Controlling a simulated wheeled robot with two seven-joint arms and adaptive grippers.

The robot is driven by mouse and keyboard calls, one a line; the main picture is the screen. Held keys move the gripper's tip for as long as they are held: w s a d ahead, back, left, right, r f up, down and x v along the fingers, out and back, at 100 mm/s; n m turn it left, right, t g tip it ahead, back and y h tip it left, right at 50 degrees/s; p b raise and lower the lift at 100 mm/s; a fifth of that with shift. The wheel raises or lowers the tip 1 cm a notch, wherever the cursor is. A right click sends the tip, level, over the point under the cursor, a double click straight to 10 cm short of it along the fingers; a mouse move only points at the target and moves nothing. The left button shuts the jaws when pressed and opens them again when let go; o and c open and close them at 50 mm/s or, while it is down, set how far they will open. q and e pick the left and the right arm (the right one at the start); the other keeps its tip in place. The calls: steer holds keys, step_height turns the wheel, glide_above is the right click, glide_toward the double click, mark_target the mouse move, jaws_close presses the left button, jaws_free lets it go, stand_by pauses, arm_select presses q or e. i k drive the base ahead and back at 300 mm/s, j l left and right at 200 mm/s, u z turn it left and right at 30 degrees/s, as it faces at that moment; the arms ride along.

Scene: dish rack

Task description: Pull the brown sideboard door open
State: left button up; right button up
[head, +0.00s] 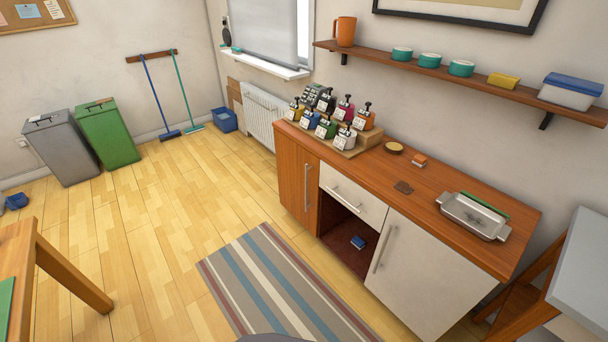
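The sideboard (459,220) stands against the wall on the right, with a brown top. Its brown door (291,177) is at the left end of the front and looks shut, flush with the front. A long upright silver handle (307,187) is near the door's right edge. Neither my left gripper nor my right gripper is in view.
Right of the brown door are a white drawer (352,194), an open compartment holding a small blue object (358,242), and a white door (425,278). A striped rug (278,290) lies in front. Bare floor (180,230) is clear left of it. A wooden table (66,276) stands at left.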

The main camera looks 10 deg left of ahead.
mark_target(298, 169)
steer(key=i+j+z, duration=0.35)
steer(key=i+j, duration=0.15)
steer(key=j, duration=0.2)
steer(key=i+j+z, duration=0.15)
steer(key=j, duration=0.25)
steer(key=i+j+z, duration=0.2)
steer(key=j, duration=0.25)
